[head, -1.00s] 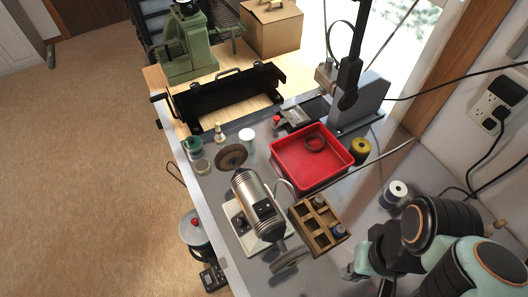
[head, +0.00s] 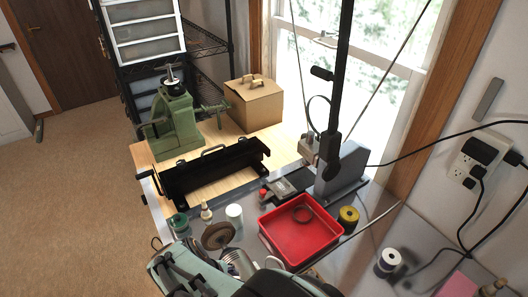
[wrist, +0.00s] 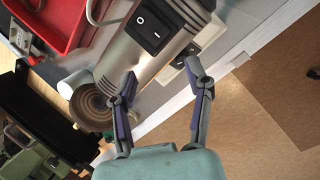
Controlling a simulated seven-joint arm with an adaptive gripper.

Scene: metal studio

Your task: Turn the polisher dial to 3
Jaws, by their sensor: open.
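The polisher is a silver cylindrical motor (wrist: 118,62) with a brown buffing wheel (wrist: 92,104) at one end. A black switch plate with a white-marked rocker (wrist: 150,30) is on its body. A small dark part (wrist: 186,54) shows beside the body near the right fingertip; I cannot tell whether it is the dial, and no number is readable. My gripper (wrist: 160,78) is open, its fingers spread over the motor body with nothing between them. In the head view my arm hides most of the polisher; its wheel (head: 217,236) and part of the motor (head: 239,262) show.
A red tray (head: 290,245) holding a dark ring lies right of the polisher. A white cylinder (head: 234,214) and green-lidded jar (head: 179,224) stand close behind the wheel. A black bending tool (head: 215,172), green press (head: 172,125) and grey stand (head: 341,175) are farther back.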

